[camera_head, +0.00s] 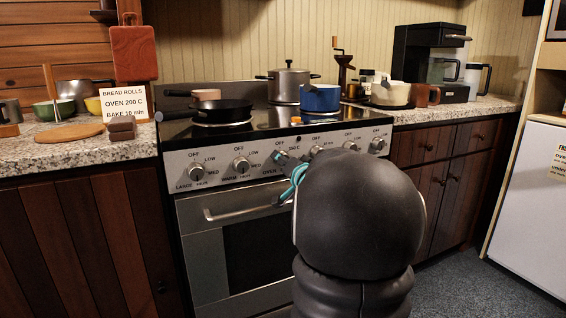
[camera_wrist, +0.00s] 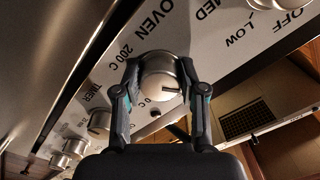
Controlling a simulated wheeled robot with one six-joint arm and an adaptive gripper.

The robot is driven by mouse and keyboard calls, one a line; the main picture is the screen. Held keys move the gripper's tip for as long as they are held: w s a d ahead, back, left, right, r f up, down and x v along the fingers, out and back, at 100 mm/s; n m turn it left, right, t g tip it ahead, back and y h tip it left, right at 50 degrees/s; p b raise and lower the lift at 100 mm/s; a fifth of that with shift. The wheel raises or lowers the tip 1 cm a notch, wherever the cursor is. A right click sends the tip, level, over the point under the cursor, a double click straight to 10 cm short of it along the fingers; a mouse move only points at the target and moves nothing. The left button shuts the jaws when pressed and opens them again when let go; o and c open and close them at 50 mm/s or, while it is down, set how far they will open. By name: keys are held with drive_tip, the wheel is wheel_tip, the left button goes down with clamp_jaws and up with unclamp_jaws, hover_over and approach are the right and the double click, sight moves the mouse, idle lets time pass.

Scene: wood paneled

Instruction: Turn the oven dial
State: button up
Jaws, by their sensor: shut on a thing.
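The oven (camera_head: 245,215) is a steel range with a row of round dials on its sloped front panel. In the wrist view the oven dial (camera_wrist: 160,82), a silver knob with a short dark mark toward its lower right, sits beside the printed words "OVEN 200 C". My gripper (camera_wrist: 159,68) has one dark finger on each side of this dial and is shut on it. In the head view my gripper (camera_head: 284,162) reaches the panel near the "OVEN" label, and my arm hides part of the front. The oven dial itself is not clear there.
Other dials flank it, such as a burner dial (camera_head: 242,164) to the left. A black pan (camera_head: 220,111) and a blue pot (camera_head: 320,98) stand on the stove. A sign (camera_head: 125,103) reads "BREAD ROLLS OVEN 200 C". The oven door handle (camera_head: 245,205) juts out below.

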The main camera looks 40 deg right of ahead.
drive_tip(key=n, duration=0.3)
drive_tip(key=shift+d+f+n+b, duration=0.1)
drive_tip(key=shift+n+b, duration=0.2)
drive_tip(key=n+b, duration=0.1)
drive_tip(key=n, duration=0.2)
drive_tip(key=shift+n, duration=0.3)
drive_tip(key=n+b, duration=0.1)
drive_tip(key=n, duration=0.2)
drive_tip(key=shift+d+f+n+b, duration=0.1)
drive_tip(key=shift+n+b, duration=0.2)
drive_tip(key=shift+n, duration=0.1)
drive_tip(key=n+b, duration=0.2)
drive_tip(key=n, duration=0.2)
drive_tip(key=shift+d, duration=0.1)
drive_tip(key=n+b, duration=0.2)
drive_tip(key=n, duration=0.2)
drive_tip(key=n+b, duration=0.1)
drive_tip(key=n, duration=0.2)
drive_tip(key=shift+s+d+n+b, duration=0.1)
drive_tip(key=shift+n+b, duration=0.2)
drive_tip(key=shift+b, duration=0.1)
drive_tip(key=n, duration=0.1)
drive_tip(key=n+b, duration=0.1)
drive_tip(key=n, duration=0.1)
drive_tip(key=shift+r+n, duration=0.4)
drive_tip(key=shift+n, duration=1.5)
